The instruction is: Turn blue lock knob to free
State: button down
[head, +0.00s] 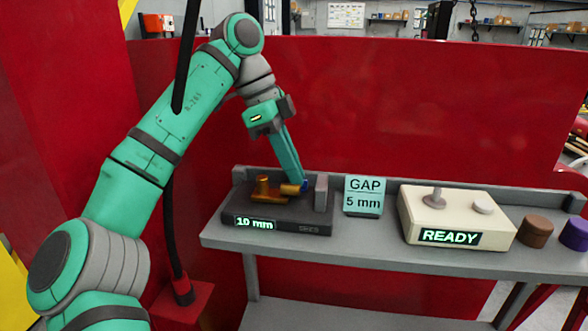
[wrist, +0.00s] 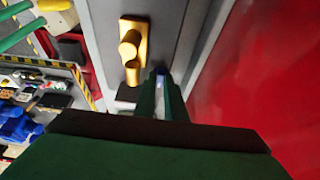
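The blue lock knob (head: 304,187) is small and sits at the right end of the gold valve part (head: 265,190) on a dark grey block (head: 290,222). The block's display reads "10 mm". My gripper (head: 301,181) points down, with its long green fingers close together and their tips at the knob, hiding most of it. In the wrist view a bit of the blue knob (wrist: 161,72) shows between the fingertips (wrist: 162,82), beside the gold part (wrist: 132,50). I cannot tell whether the fingers press on the knob.
A grey upright plate (head: 321,192) stands close right of the fingertips. A "GAP 5 mm" sign (head: 364,196), a cream box (head: 455,215) reading "READY", and brown (head: 535,232) and purple (head: 574,235) cylinders stand further right on the grey bench (head: 400,243). A red wall is behind.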

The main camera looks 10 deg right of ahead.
jog(key=shift+s+d+n, duration=0.1)
jog(key=shift+d+n, duration=0.05)
jog(key=shift+n, duration=0.25)
jog(key=shift+s+n+t, duration=0.1)
jog(key=shift+n+t, duration=0.3)
jog(key=shift+n, duration=0.2)
jog(key=n+t, duration=0.1)
jog(key=n, duration=0.3)
jog(key=shift+s+t, duration=0.15)
jog(key=shift+t, duration=0.25)
jog(key=n+t, duration=0.1)
jog(key=n, duration=0.2)
jog(key=shift+s+d, duration=0.1)
jog(key=shift+s, duration=0.05)
jog(key=n, duration=0.2)
jog(key=n+t, duration=0.1)
jog(key=shift+s+n+y, duration=0.2)
jog(key=shift+n+y, duration=0.2)
jog(key=n, duration=0.2)
jog(key=n+t+y, duration=0.1)
jog(key=n, duration=0.1)
jog(key=shift+s+d, duration=0.15)
jog(key=shift+n, duration=0.3)
